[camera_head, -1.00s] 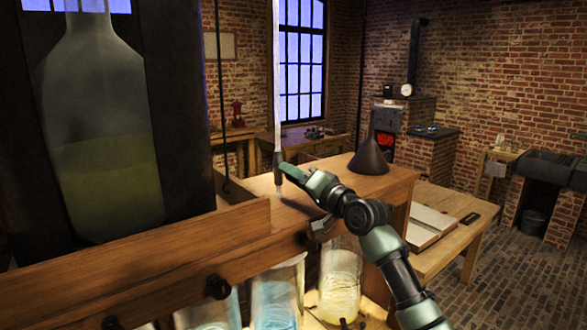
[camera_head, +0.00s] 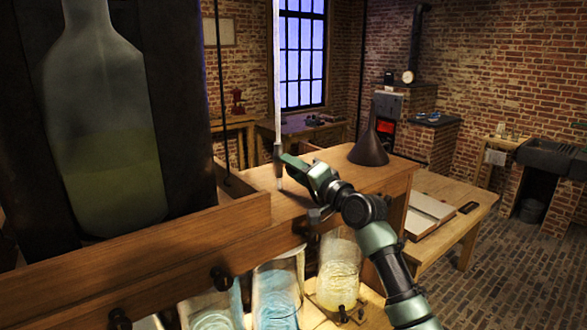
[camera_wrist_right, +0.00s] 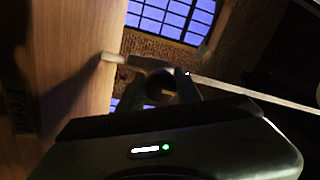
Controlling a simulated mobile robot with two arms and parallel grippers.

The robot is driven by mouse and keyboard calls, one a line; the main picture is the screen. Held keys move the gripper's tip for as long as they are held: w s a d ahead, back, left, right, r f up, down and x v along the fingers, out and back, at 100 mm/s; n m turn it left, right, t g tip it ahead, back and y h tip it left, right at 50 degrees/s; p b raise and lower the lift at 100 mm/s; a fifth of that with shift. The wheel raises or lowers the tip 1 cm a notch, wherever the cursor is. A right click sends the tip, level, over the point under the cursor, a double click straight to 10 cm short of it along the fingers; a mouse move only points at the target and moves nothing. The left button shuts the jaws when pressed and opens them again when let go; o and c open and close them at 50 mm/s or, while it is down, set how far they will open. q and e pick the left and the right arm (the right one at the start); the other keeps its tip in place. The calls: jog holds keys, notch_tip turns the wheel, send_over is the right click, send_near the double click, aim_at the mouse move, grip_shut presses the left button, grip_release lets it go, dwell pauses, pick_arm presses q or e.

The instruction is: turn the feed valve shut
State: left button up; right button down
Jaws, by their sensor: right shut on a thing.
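The feed valve (camera_head: 278,153) is a small dark fitting on a thin upright glass tube (camera_head: 277,70) above the wooden shelf. My right gripper (camera_head: 286,163) reaches it from the right and is shut on it. In the right wrist view the fingers (camera_wrist_right: 165,88) close around a dark round part of the valve (camera_wrist_right: 158,86), and the pale tube (camera_wrist_right: 255,95) runs past it. The fingers partly cover the valve, so its exact angle is hard to tell. My left gripper is not in view.
A large glass bottle (camera_head: 105,130) of yellowish liquid stands at the left. A dark funnel (camera_head: 369,148) rests on the shelf (camera_head: 230,228) right of my gripper. Glass jars of blue (camera_head: 277,290) and yellow liquid (camera_head: 338,275) stand below, close to my right arm.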

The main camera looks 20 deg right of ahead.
jog(key=c, duration=1)
grip_release()
jog(key=shift+r, duration=0.15)
jog(key=shift+s+d+f+b, duration=0.1)
jog(key=shift+s+f+b, duration=0.15)
jog(key=shift+s+b, duration=0.05)
jog(key=b+v, duration=0.3)
jog(key=v, duration=0.3)
jog(key=shift+s+d, duration=0.1)
jog(key=shift+s, duration=0.05)
jog(key=shift+s+d, duration=0.1)
jog(key=shift+s, duration=0.3)
